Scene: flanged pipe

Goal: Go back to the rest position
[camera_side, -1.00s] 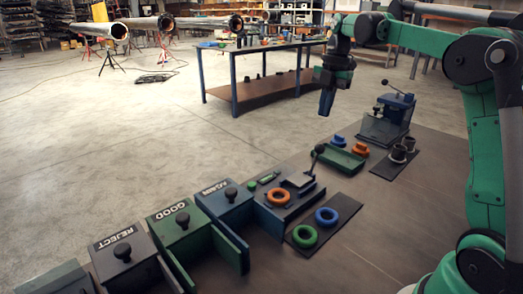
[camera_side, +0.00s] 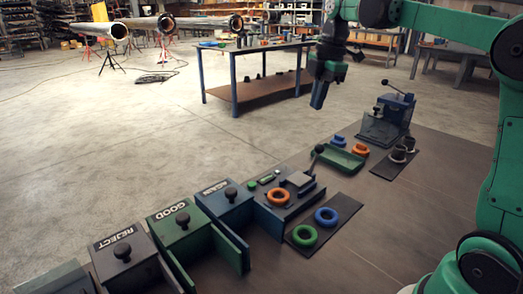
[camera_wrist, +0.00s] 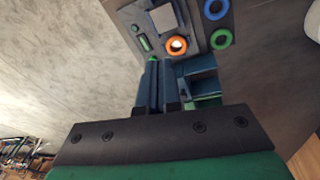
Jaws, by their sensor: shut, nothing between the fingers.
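My gripper (camera_side: 318,98) hangs in the air, fingers pointing down, above the far edge of the bench and clear of everything on it. In the wrist view its blue fingers (camera_wrist: 158,85) are together with nothing between them. Below it in the side view are the fixture with an orange ring (camera_side: 278,196) and a lever, and a green tray (camera_side: 337,160).
A dark mat holds a green ring (camera_side: 304,236) and a blue ring (camera_side: 326,216). Bins marked REJECT (camera_side: 124,255), GOOD (camera_side: 182,220) and AGAIN (camera_side: 230,195) stand at left. A vise-like device (camera_side: 388,120) stands at the back right. Air around my gripper is free.

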